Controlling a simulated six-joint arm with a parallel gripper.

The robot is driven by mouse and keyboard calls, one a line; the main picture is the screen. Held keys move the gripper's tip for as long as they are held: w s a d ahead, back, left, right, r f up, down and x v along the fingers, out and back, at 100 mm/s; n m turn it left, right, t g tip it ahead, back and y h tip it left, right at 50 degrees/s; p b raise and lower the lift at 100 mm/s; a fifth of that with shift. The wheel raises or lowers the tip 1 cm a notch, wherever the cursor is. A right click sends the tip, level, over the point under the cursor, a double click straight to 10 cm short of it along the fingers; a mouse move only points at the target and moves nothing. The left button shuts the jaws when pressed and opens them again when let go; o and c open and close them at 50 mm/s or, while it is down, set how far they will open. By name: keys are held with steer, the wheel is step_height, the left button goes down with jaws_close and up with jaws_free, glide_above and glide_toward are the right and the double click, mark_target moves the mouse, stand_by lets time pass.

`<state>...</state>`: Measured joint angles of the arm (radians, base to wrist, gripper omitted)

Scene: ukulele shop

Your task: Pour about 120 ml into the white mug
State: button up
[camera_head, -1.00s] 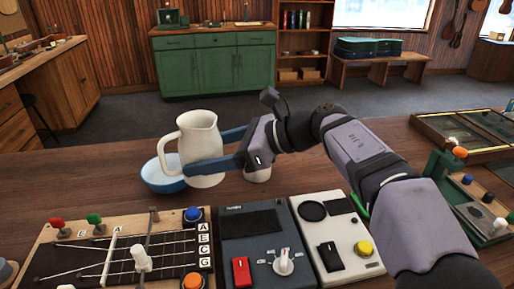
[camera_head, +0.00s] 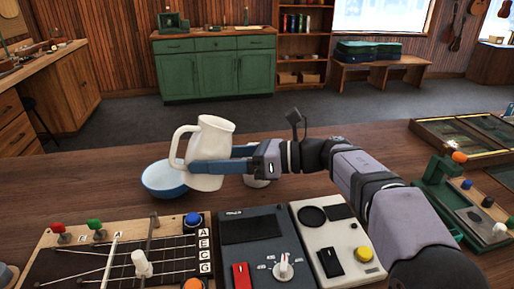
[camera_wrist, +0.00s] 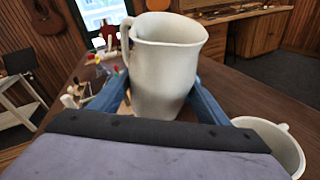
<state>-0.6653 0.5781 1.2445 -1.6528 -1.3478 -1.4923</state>
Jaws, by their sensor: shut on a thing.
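A white pitcher (camera_head: 210,150) is held by my gripper (camera_head: 212,167), whose blue fingers are shut around its body. The pitcher is tilted to the right in the head view, with its handle on the left. It fills the middle of the wrist view (camera_wrist: 165,75); no liquid shows in it. The white mug (camera_head: 256,183) is mostly hidden behind my gripper in the head view. In the wrist view the mug (camera_wrist: 280,145) stands at the lower right, open at the top, apart from the pitcher.
A blue bowl (camera_head: 160,186) with a pale inside stands left of and behind the pitcher. A fretboard panel (camera_head: 70,262), a dark box with a dial (camera_head: 250,262) and a light box (camera_head: 318,218) line the front. A green device (camera_head: 440,185) stands at the right.

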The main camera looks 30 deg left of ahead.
mark_target(228, 134)
steer(key=r+m+y+p, duration=0.1)
steer(key=r+p, duration=0.1)
steer(key=w+r+m+g+y+p, duration=0.1)
steer(key=r+p, duration=0.1)
steer(key=p, duration=0.1)
steer(key=shift+w+d, duration=0.2)
steer(key=r+m+y+p, duration=0.1)
steer(key=p, duration=0.2)
steer(key=shift+r+m+g, duration=0.3)
steer(key=shift+r, duration=0.1)
steer(key=shift+s+f+m+y+p, duration=0.15)
steer(key=shift+f+m+y+p, duration=0.2)
steer(key=shift+p, duration=0.25)
steer(key=shift+m+p, duration=0.25)
steer(key=shift+p, duration=0.2)
steer(key=r+m+y+p, duration=0.1)
steer(key=p, duration=0.3)
steer(key=shift+s+r+m+y, duration=0.1)
steer(key=shift+r+m+y, duration=0.2)
steer(key=shift+y, duration=0.05)
steer(key=shift+r+m+y+p, duration=0.2)
steer(key=shift+m+y+p, duration=0.4)
steer(key=shift+p, duration=0.55)
steer(key=shift+r+m+t+p, duration=0.25)
steer(key=shift+m+t+p, duration=0.2)
steer(key=shift+p, duration=0.3)
steer(key=shift+w+m+y+b, duration=0.25)
steer(key=shift+y+b, duration=0.05)
steer(key=shift+b, duration=0.05)
